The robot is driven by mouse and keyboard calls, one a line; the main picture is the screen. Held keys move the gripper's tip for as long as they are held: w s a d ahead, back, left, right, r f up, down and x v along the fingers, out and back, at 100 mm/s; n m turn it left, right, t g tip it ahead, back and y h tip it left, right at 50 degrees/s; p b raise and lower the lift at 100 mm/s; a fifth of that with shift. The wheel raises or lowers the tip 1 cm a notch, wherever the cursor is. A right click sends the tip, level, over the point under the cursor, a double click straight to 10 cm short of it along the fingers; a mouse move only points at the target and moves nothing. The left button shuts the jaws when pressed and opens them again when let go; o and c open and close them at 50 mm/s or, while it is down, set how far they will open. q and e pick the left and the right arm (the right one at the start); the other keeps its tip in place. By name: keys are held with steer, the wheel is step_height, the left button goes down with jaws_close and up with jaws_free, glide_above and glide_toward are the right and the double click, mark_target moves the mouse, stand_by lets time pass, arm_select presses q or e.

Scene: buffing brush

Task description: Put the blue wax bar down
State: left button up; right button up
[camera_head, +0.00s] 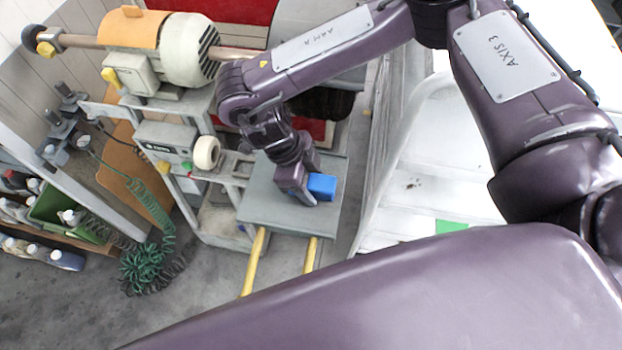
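The blue wax bar (322,187) is a small bright blue block at the grey platform (262,212) in front of the buffing machine. My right gripper (306,194) reaches down from above, with its purple fingers at the bar's left side and partly over it. The bar looks held between the fingers, but the far finger is hidden. The bar is on or just above the platform; I cannot tell which. My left gripper is not in view.
Two yellow handles (254,262) extend from the platform's front. Coiled green hose (150,262) and bottles (66,260) are at left. Grey floor is free in front.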

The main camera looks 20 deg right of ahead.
steer(key=shift+o, duration=0.4)
steer(key=shift+r, duration=0.1)
steer(key=b+v, duration=0.3)
steer(key=v, duration=0.8)
steer(key=shift+w+a+r, duration=0.1)
steer(key=shift+w+r, duration=0.05)
steer(key=shift+r, duration=0.35)
